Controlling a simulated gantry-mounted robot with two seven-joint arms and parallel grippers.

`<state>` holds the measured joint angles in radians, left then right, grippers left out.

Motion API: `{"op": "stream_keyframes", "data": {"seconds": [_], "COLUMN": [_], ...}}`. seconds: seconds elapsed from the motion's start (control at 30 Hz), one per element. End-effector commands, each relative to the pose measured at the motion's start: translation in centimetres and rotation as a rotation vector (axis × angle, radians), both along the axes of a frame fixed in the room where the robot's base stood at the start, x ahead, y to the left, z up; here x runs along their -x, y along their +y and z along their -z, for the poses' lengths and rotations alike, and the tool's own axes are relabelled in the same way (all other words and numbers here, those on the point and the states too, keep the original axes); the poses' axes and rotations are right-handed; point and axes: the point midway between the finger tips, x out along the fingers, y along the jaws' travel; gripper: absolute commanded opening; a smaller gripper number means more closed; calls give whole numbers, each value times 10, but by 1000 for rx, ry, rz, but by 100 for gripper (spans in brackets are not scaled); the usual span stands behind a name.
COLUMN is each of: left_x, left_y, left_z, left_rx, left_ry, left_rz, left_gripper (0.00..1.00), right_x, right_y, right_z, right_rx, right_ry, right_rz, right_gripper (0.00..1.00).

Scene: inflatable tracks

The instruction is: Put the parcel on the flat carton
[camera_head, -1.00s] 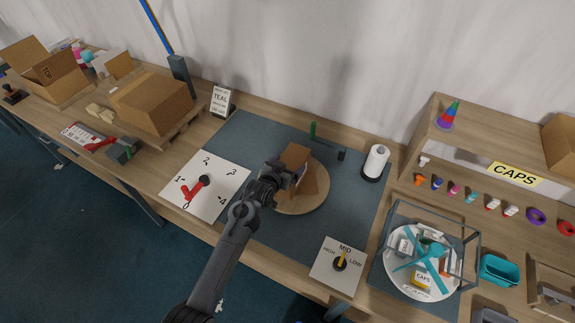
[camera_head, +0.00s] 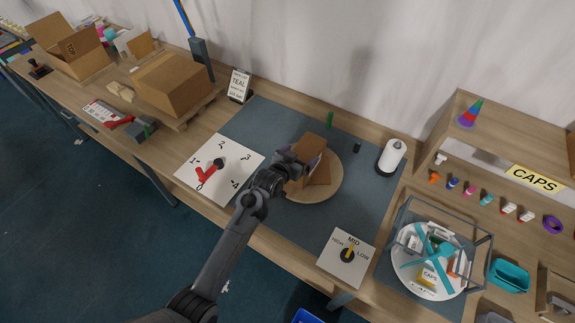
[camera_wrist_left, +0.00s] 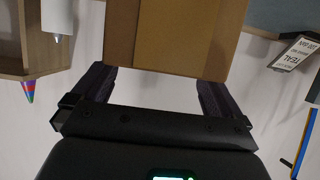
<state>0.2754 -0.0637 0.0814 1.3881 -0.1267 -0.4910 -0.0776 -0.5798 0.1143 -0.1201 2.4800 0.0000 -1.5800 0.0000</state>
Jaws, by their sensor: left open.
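The parcel, a small brown box (camera_head: 313,145), stands on a round wooden board (camera_head: 331,185) on the blue-grey mat. Its near side is partly hidden by my left gripper (camera_head: 297,164), which is open at the box. A larger brown carton (camera_head: 170,84) rests on a pallet at the left. I cannot tell for sure which is the flat carton. My right gripper is not in view.
A dial board with a red pointer (camera_head: 207,170) lies left of the mat and a smaller MID dial (camera_head: 347,256) in front. A frame with a white plate (camera_head: 425,270) is front right. An open carton (camera_head: 78,52) is far left.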

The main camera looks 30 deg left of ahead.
Motion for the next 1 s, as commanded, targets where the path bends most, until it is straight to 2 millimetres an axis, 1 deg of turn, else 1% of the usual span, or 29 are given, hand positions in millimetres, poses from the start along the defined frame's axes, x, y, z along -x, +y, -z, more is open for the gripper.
{"op": "stream_keyframes", "data": {"seconds": [0.03,0.4,0.53,0.7,0.77,0.83,0.87,0.93,0.97,1.0], "left_x": [8,64,78,89,93,102,109,131,145,165], "left_y": [1,6,7,8,9,9,10,10,10,10], "left_z": [-3,-26,-32,-37,-37,-33,-29,-20,-14,-8], "left_rx": [-1,-1,0,0,-1,-10,-16,-35,-45,-59], "left_ry": [0,1,1,1,6,31,51,116,154,211], "left_rz": [0,0,0,0,0,1,0,2,3,3], "left_gripper": [100,100,100,100,100,100,100,100,100,100], "right_x": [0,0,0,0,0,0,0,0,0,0], "right_y": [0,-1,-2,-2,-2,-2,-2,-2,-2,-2], "right_z": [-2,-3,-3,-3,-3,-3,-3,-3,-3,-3], "right_rx": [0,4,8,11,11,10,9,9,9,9], "right_ry": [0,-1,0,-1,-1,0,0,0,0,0], "right_rz": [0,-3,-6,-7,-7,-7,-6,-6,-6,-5], "right_gripper": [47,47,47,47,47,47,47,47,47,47]}}
